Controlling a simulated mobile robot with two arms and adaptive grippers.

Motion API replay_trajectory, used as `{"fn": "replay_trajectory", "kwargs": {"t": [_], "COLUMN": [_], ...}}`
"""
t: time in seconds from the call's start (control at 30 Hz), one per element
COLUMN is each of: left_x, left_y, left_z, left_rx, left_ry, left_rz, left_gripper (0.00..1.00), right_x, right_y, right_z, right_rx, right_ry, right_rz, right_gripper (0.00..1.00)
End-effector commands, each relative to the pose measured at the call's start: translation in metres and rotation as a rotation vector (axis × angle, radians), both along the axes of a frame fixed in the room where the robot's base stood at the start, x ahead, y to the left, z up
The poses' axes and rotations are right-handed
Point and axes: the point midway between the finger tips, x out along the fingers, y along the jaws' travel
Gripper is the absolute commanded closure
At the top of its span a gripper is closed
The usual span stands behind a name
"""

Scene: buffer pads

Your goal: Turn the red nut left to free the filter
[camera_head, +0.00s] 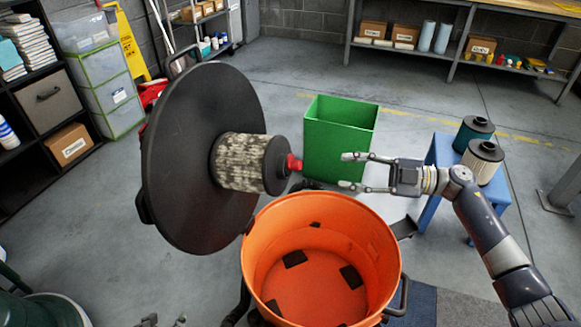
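The red nut (294,163) sits on the end of the dirty, mottled filter (238,162). The filter sticks out sideways from the round black lid (185,120), which is tilted upright beside the orange drum (390,245). My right gripper (344,171) is open and empty, to the right of the nut. Its fingers point left toward the nut, with a gap between the tips and the nut. Only the fingertips of my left gripper (164,320) show at the bottom edge, apart, with nothing visible between them.
A green bin (341,127) stands behind the drum. A blue stool (440,152) at right holds two canisters, one teal-dark (473,134) and one cream-sided (483,161). Shelves (40,90) stand at left and a workbench (450,62) at the back. The floor between is mostly clear.

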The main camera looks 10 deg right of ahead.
Motion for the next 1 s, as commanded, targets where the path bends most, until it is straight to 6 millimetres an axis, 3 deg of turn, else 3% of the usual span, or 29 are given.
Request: {"fn": "replay_trajectory", "kwargs": {"t": [0.5,0.7,1.0], "left_x": [0.038,0.045,0.046], "left_y": [-0.015,-0.018,-0.018], "left_z": [0.032,0.041,0.043], "left_rx": [-0.052,-0.064,-0.066], "left_ry": [-0.229,-0.283,-0.29], "left_rz": [-0.016,-0.02,-0.021], "left_gripper": [0.6,0.6,0.6], "right_x": [0.035,0.042,0.043], "right_y": [0.08,0.094,0.096], "right_z": [0.0,0.0,0.0], "right_rx": [0.004,0.003,0.002], "right_ry": [-0.002,-0.001,0.0], "right_rz": [0.001,-0.001,-0.001], "right_gripper": [0.61,0.61,0.61]}}
